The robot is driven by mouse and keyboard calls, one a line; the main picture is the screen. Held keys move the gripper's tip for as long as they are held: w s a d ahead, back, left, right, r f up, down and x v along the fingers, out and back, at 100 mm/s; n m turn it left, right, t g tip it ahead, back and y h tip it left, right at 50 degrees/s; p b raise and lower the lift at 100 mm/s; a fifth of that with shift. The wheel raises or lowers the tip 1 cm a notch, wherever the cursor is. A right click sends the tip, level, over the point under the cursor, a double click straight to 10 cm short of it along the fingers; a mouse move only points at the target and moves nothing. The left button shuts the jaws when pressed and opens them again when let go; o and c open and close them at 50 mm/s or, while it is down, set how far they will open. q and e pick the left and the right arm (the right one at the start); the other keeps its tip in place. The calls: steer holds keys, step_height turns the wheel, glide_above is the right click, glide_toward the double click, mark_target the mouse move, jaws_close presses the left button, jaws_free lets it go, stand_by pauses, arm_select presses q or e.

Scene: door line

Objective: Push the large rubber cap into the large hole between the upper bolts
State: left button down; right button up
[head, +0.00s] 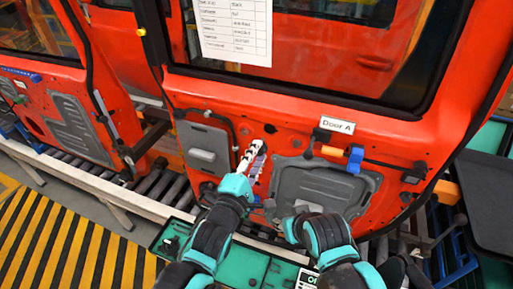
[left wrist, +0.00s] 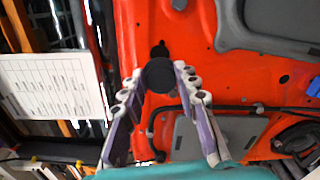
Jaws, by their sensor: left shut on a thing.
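The large rubber cap (left wrist: 160,75) is a black round disc in the left wrist view. My left gripper (left wrist: 158,82) is shut on it, with one fingertip at each side. The left gripper also shows in the head view (head: 253,153), close in front of the red door panel (head: 285,128); the cap is hard to make out there. A dark opening (left wrist: 159,50) shows just beyond the cap in the left wrist view. The cap overlaps that area, so I cannot tell whether it touches the panel. My right gripper (head: 283,215) is low before the door; its fingers are unclear.
A grey panel (head: 318,187) and a grey latch plate (head: 203,147) flank the work area. A blue and orange handle (head: 350,158) sits at right under the Door A label (head: 337,125). A paper sheet (head: 235,30) hangs above. Teal trays (head: 240,262) lie below.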

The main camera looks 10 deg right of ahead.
mark_target(271, 129)
arm_select(q)
steer(key=shift+b+x, duration=0.65)
steer(key=shift+x, duration=2.25)
steer(key=shift+w+d+r, duration=0.1)
steer(key=shift+w+d, duration=0.25)
steer(key=shift+w, duration=0.15)
stand_by(0.9)
steer(key=shift+d, duration=0.1)
steer(key=shift+w+d, duration=0.1)
steer(key=shift+w, duration=0.1)
steer(key=c, duration=1.1)
jaws_free()
steer(key=shift+c, duration=0.2)
steer(key=shift+o, duration=0.4)
steer(key=shift+s, duration=0.1)
